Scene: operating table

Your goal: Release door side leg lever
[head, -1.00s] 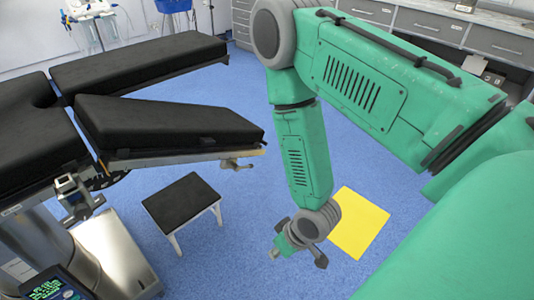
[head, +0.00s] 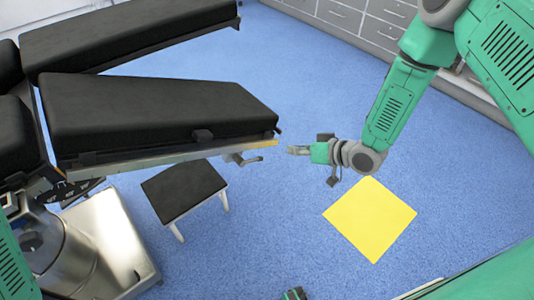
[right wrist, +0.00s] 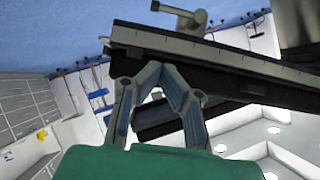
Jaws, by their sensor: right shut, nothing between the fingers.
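The operating table's near leg section (head: 160,105) is a black padded plate reaching right. A small metal lever (head: 245,159) sticks out under its right end, beside a tan end strip. The lever also shows at the top of the right wrist view (right wrist: 180,12), beyond the plate's dark rail. My right gripper (head: 292,150) is shut and empty, a short gap to the right of the lever and apart from it. Its fingers show in the right wrist view (right wrist: 152,70). A small green and dark part at the bottom edge may be my left gripper (head: 293,294); its fingers are not clear.
The other leg section (head: 130,35) lies behind. A black-topped stool (head: 185,188) stands below the near section, beside the metal table base (head: 105,240). A yellow square (head: 370,218) lies on the open blue floor. Grey drawers (head: 340,15) line the back.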

